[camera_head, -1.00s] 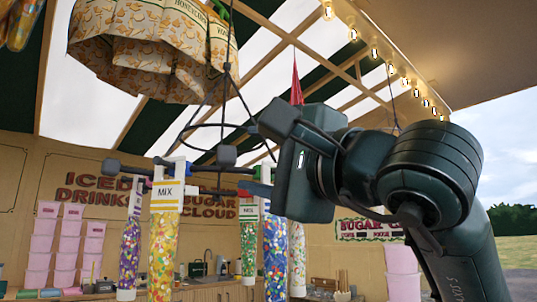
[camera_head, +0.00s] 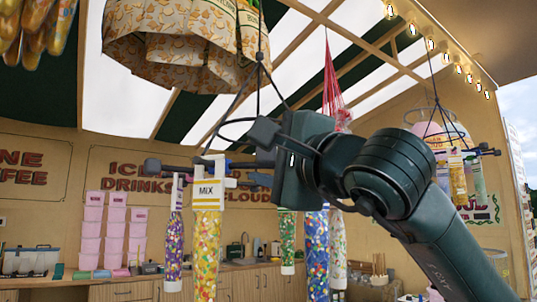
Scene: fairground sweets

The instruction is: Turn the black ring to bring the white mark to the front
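A black ring (camera_head: 222,133) hangs on black wires at the middle of the camera_head view. Knob-ended black arms below it carry several clear tubes of coloured sweets. The nearest tube (camera_head: 208,250) hangs from a white hanger with a white label (camera_head: 211,191) reading "MIX". My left gripper is out of view.
A patterned paper bundle (camera_head: 160,45) hangs above. Another hanging rack (camera_head: 462,152) with sweets tubes is at the right behind my arm. Pink tubs (camera_head: 92,228) stand on a back counter (camera_head: 120,292). A red net (camera_head: 331,85) hangs behind my gripper.

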